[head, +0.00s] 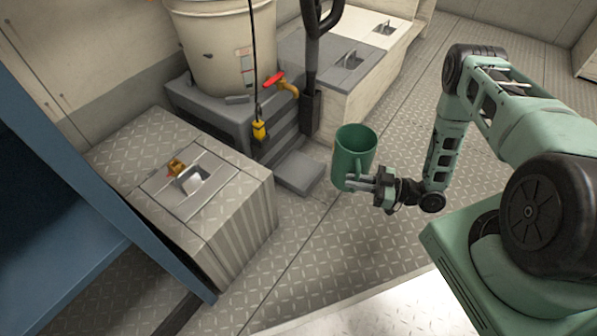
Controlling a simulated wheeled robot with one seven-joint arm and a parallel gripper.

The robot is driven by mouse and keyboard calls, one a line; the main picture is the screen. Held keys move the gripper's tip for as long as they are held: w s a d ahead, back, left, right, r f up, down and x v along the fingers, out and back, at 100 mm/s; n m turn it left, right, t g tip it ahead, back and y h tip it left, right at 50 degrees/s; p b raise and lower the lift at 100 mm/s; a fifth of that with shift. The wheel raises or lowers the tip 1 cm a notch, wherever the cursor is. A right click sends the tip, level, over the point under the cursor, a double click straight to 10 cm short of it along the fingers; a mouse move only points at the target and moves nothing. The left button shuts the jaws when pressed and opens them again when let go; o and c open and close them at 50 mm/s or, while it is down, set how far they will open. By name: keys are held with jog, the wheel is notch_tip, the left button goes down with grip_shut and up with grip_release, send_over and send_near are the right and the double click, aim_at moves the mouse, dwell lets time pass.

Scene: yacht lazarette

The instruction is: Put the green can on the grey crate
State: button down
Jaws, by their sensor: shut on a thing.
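The green can (351,152) is a mug-like vessel with an open top and a side handle. It is upright, held in the air above the floor near the middle of the head view. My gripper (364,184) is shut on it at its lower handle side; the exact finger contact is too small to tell. A grey box (240,215) with a tread-plate top and a recessed latch stands to the left, apart from the can. A darker grey stepped block (215,113) stands behind it. I cannot tell which of these two is the grey crate.
A small orange-brown item (176,167) lies by the latch on the grey box. A cream bucket (228,45) with a red-handled tap (275,80) stands on the stepped block. A yellow pendant (259,130) hangs nearby. A blue frame (95,170) borders the left. Open floor (300,265) lies between.

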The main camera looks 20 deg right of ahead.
jog(key=w+a+f+b, duration=0.1)
jog(key=w+a+b, duration=0.9)
jog(key=w, duration=0.4)
notch_tip(320, 180, down, 7)
jog(key=a+b, duration=0.1)
jog(key=b, duration=0.3)
jog(key=shift+w+a+r+n+g+b, duration=0.2)
jog(key=shift+w+a+n+g+b, duration=0.15)
jog(key=shift+w+a, duration=0.1)
jog(key=c, duration=1.5)
grip_release()
jog(key=shift+f, duration=0.15)
jog(key=shift+o, duration=0.2)
